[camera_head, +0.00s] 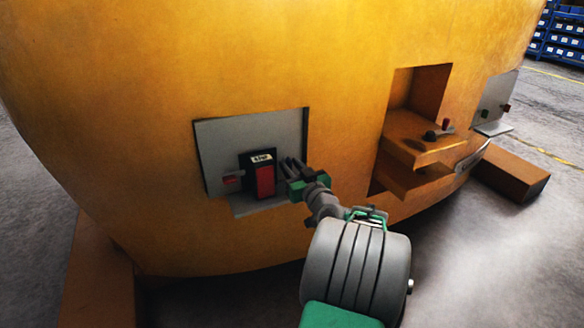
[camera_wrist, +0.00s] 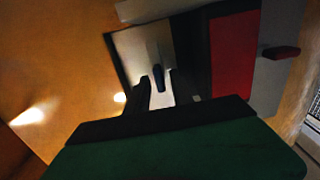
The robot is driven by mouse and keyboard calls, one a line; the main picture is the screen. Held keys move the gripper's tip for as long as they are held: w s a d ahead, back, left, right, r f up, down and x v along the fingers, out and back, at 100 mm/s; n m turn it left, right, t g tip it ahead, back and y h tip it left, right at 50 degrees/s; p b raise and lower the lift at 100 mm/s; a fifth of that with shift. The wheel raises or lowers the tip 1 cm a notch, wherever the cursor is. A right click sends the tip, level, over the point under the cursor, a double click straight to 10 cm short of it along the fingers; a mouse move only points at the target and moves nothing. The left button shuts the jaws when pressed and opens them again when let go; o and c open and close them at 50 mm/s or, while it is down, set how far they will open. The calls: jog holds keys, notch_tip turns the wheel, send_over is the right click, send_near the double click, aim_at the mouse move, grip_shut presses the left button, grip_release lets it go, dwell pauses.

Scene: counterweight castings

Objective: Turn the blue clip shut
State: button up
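A black box with a red face (camera_head: 264,181) and a white label stands in a recess of the yellow casting. My gripper (camera_head: 293,168) is just right of the box, with its dark fingers pointing at the box's right side. In the wrist view, a bright metal plate (camera_wrist: 142,52) lies ahead of the fingers. A small dark upright piece (camera_wrist: 160,76) stands against it; it may be the clip, but no blue can be made out. My gripper (camera_wrist: 168,97) appears open, with a bright gap between the fingers and no object clearly held. Whether a finger touches the dark piece cannot be told.
A grey panel (camera_head: 221,140) lines the recess. A small red handle (camera_head: 232,180) sticks out left of the box. To the right are a stepped opening with a dark knob (camera_head: 430,135) and another grey panel (camera_head: 497,97). Brown blocks (camera_head: 512,176) lie under the casting.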

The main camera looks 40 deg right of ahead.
grip_shut()
jog(key=shift+m, duration=0.5)
jog(key=m+p, duration=0.1)
jog(key=m, duration=0.1)
jog(key=shift+m, duration=0.3)
jog(key=m+p, duration=0.2)
jog(key=m, duration=0.1)
jog(key=shift+d+m, duration=0.1)
jog(key=shift+m, duration=0.3)
jog(key=m+p, duration=0.3)
jog(key=m, duration=0.2)
jog(key=shift+d, duration=0.1)
jog(key=m+p, duration=0.1)
jog(key=m, duration=0.1)
jog(key=m+p, duration=0.2)
jog(key=m, duration=0.1)
jog(key=shift+f+m+p, duration=0.25)
jog(key=shift+m+p, duration=0.05)
jog(key=shift+s, duration=0.1)
